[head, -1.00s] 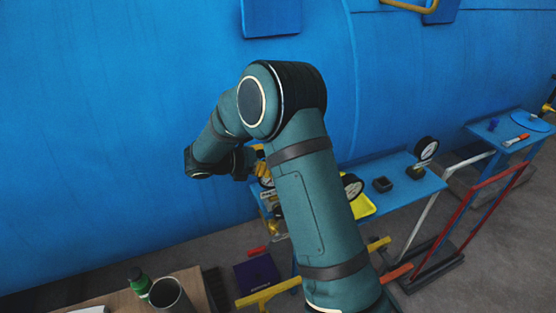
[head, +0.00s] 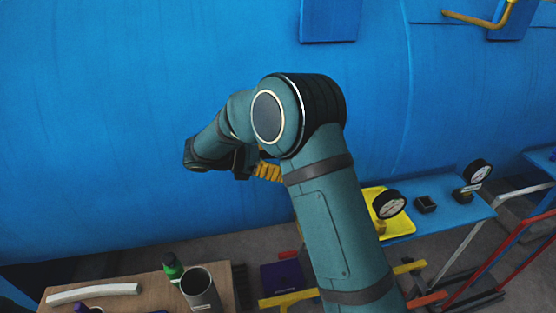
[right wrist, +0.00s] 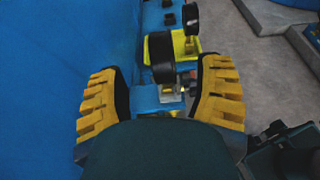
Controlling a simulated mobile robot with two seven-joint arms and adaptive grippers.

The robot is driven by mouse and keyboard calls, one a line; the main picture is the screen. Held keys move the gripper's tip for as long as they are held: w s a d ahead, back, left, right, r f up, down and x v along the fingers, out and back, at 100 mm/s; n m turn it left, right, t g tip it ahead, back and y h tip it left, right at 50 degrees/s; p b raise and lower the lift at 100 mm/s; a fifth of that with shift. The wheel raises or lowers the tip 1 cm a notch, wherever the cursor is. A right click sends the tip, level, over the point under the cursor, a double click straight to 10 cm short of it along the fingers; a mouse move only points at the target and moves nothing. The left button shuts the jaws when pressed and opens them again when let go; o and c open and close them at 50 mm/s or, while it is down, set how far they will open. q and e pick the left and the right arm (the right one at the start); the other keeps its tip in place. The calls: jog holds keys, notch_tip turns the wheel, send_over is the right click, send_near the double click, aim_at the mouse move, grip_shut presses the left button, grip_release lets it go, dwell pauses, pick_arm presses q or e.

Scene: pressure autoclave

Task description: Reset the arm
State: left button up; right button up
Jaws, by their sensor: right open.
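My right arm (head: 330,215) rises across the middle of the head view and bends left at the elbow. Its gripper (head: 268,172) shows only partly there as yellow finger pads beside the blue vessel wall. In the right wrist view, the right gripper (right wrist: 160,98) is open with its two yellow ribbed fingers well apart. Nothing is held between them. A dark round gauge (right wrist: 161,57) and a blue shelf surface (right wrist: 150,98) show beyond the fingers. My left gripper is not in view.
A blue shelf (head: 455,218) carries a yellow tray (head: 405,230), gauges (head: 389,203) (head: 478,173) and a black square holder (head: 425,204). A wooden table (head: 60,288) at lower left holds a green bottle (head: 172,266), a grey cup (head: 200,288) and a white bar (head: 95,293). The blue vessel (head: 120,120) fills the background.

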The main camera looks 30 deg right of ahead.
jog(key=shift+f, duration=0.1)
jog(key=s+a+f+y+b, duration=0.1)
jog(key=s+a+f+y, duration=0.1)
jog(key=f, duration=0.6)
jog(key=s+a+f+y+b, duration=0.1)
jog(key=s+f+y, duration=0.15)
jog(key=f, duration=0.45)
pick_arm(q)
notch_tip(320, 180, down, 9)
jog(key=b, duration=0.6)
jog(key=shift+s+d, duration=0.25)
pick_arm(e)
jog(key=s+a+f+m+t+y, duration=0.2)
jog(key=s+a+f+m+y, duration=0.2)
jog(key=f, duration=0.3)
jog(key=s+a+f+m+t+y, duration=0.2)
jog(key=s+a+f+m+y, duration=0.2)
jog(key=a+f+m, duration=0.3)
jog(key=s+a+f+m+t+y, duration=0.2)
jog(key=s+a+f+m+y, duration=0.2)
jog(key=f, duration=0.5)
jog(key=shift+a+f+m+t+y, duration=0.15)
jog(key=shift+a+m+t+y, duration=0.15)
jog(key=shift+a+m+y, duration=0.55)
